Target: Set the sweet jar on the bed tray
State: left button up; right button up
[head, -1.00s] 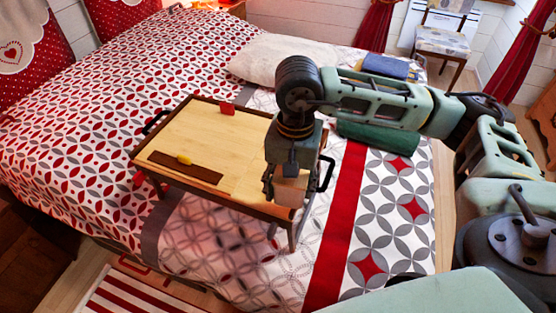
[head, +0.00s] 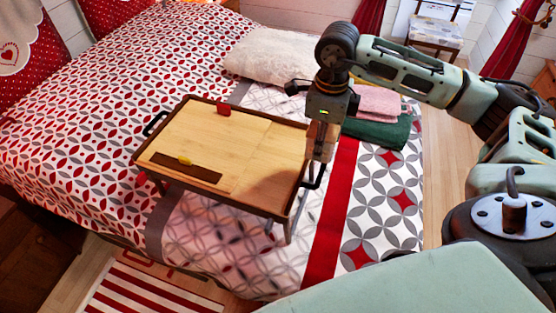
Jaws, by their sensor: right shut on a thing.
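The bed tray (head: 262,180), a wooden tray with dark rims, side handles and legs, stands on the bed. My right gripper (head: 323,128) points down at the tray's right rim in the head view. It is shut on a pale, pinkish-brown thing, likely the sweet jar (head: 321,146), which is partly covered by the fingers. The jar overlaps the tray's right edge in the picture; I cannot tell its height above it. The tray's right part is bare. My left gripper is not in view.
Pink (head: 378,100) and green (head: 380,131) folded cloths lie right of the gripper. A pale pillow (head: 285,60) lies behind the tray.

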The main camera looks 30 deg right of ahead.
jog(key=shift+w, duration=0.15)
jog(key=w+a+f+p, duration=0.1)
jog(key=w+a+f, duration=0.1)
jog(key=w, duration=0.1)
jog(key=w+a+f+p, duration=0.1)
jog(key=w+a+f, duration=0.1)
jog(key=w, duration=0.1)
jog(key=w+a+f+p, duration=0.1)
jog(key=w+a+f, duration=0.1)
jog(key=w, duration=0.1)
jog(key=shift+w+a+f+p, duration=0.15)
jog(key=shift+f+p, duration=0.15)
jog(key=shift+p, duration=0.1)
notch_tip(320, 180, down, 4)
jog(key=shift+r+p, duration=0.25)
jog(key=shift+p, duration=0.55)
jog(key=shift+f, duration=0.4)
jog(key=shift+f, duration=0.15)
jog(key=o, duration=1.5)
jog(key=shift+o, duration=0.2)
